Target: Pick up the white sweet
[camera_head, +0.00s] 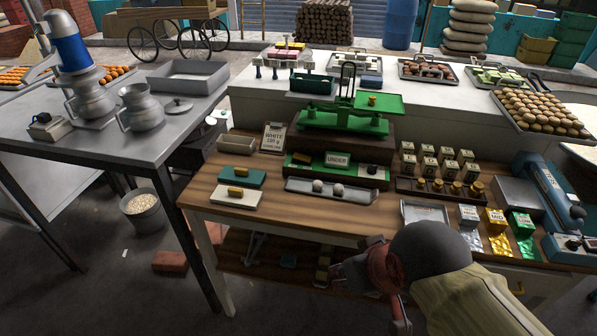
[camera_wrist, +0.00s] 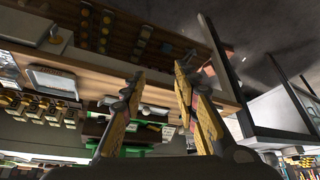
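Two small round pale sweets lie on a long metal tray (camera_head: 299,186) at the front of the wooden table. The left one (camera_head: 318,185) looks white; the right one (camera_head: 338,190) looks slightly darker or pinkish. My gripper (camera_head: 362,278) is in front of the table's front edge, nearer the camera and to the right of the sweets, apart from them. In the wrist view my gripper (camera_wrist: 158,76) has its two yellow-and-black fingers spread, with nothing between them. The sweets are too small to make out surely there.
A green balance scale (camera_head: 345,118) stands behind the tray. Small labelled boxes (camera_head: 430,160) and foil packets (camera_head: 497,242) fill the right side. A lower shelf (camera_head: 250,262) is beneath the tabletop.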

